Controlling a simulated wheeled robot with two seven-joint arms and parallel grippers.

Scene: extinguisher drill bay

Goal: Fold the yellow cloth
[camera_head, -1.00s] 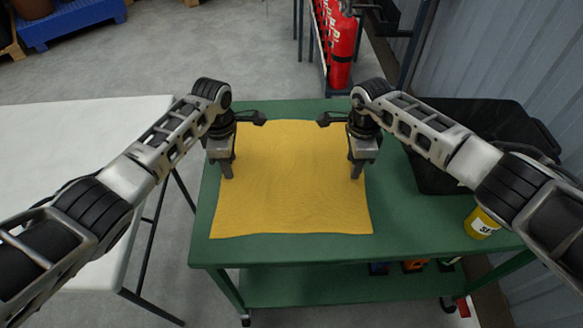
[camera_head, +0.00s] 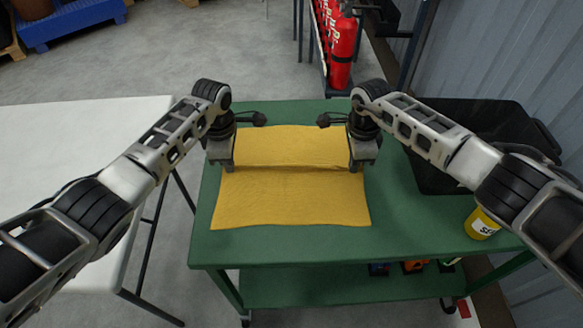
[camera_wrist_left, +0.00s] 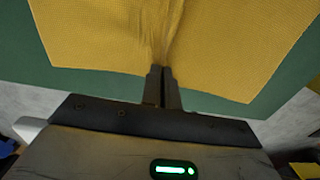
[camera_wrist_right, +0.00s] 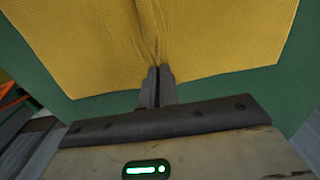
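The yellow cloth (camera_head: 290,200) lies on the green table (camera_head: 400,235), with a raised crease running across it between my two grippers. My left gripper (camera_head: 228,168) is at the cloth's left edge, about midway along it. In the left wrist view its fingers (camera_wrist_left: 163,88) are shut on the cloth, which puckers at the tips. My right gripper (camera_head: 354,168) is at the opposite right edge. In the right wrist view its fingers (camera_wrist_right: 156,88) are shut on the cloth, with wrinkles running from the tips.
A black bin (camera_head: 450,175) stands at the table's right, with a yellow labelled can (camera_head: 481,224) in front of it. A white table (camera_head: 70,140) is to the left. Red extinguishers (camera_head: 341,50) stand behind. The table's front strip is clear.

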